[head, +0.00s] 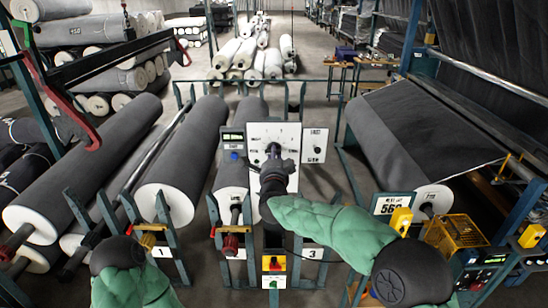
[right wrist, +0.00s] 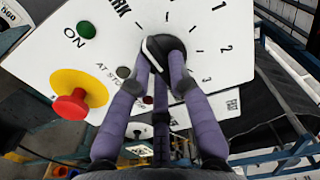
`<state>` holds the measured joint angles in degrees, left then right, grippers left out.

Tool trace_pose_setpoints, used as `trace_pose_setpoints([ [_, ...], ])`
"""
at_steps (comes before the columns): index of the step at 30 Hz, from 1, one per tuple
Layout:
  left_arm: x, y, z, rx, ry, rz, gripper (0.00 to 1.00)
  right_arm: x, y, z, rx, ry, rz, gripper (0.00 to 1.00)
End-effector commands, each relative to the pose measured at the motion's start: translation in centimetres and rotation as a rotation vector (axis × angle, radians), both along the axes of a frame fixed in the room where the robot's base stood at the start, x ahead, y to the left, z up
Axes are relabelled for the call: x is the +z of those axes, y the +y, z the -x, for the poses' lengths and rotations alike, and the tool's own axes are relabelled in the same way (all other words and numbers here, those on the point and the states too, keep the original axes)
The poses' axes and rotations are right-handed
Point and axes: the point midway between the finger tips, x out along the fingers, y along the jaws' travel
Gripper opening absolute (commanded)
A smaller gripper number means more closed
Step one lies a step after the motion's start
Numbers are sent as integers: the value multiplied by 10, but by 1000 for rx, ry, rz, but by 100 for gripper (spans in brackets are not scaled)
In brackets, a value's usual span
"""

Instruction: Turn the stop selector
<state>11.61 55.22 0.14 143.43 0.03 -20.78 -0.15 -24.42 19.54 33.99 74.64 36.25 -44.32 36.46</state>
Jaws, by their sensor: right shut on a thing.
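The stop selector is a black round knob with a pale bar (right wrist: 152,46) on a white panel (head: 287,131). My right gripper (head: 274,158) is in front of the panel at the knob. In the right wrist view its purple fingers (right wrist: 163,62) are shut on the knob and hide part of it. My left arm shows at the lower left of the head view, but its gripper does not show.
A red mushroom button on a yellow base (right wrist: 76,98) and a green ON button (right wrist: 86,29) sit on the panel in the wrist view. Large grey rolls (head: 186,155) on blue stands flank the panel. A yellow crate (head: 455,240) stands at the right.

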Motion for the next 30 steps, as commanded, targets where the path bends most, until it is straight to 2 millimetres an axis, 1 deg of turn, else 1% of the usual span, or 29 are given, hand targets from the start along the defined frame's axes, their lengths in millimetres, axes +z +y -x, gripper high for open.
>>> trace_pose_setpoints([
  [9, 0, 0, 0, 0, 0, 0, 40, -3, 0, 0, 2, 4, 84, 0],
  [21, 0, 0, 0, 0, 0, 0, 40, -3, 0, 0, 2, 4, 91, 0],
  [22, 0, 0, 0, 0, 0, 0, 40, -3, 0, 0, 2, 4, 91, 22],
  [23, 0, 0, 0, 0, 0, 0, 40, -3, 0, 0, 2, 4, 91, 31],
  [24, 0, 0, 0, 0, 0, 0, 40, -3, 0, 0, 2, 4, 91, 42],
  [25, 0, 0, 0, 0, 0, 0, 40, -3, 0, 0, 2, 4, 91, 44],
  [30, 0, 0, 0, 0, 0, 0, 40, -2, 0, 0, 1, 2, 90, 44],
])
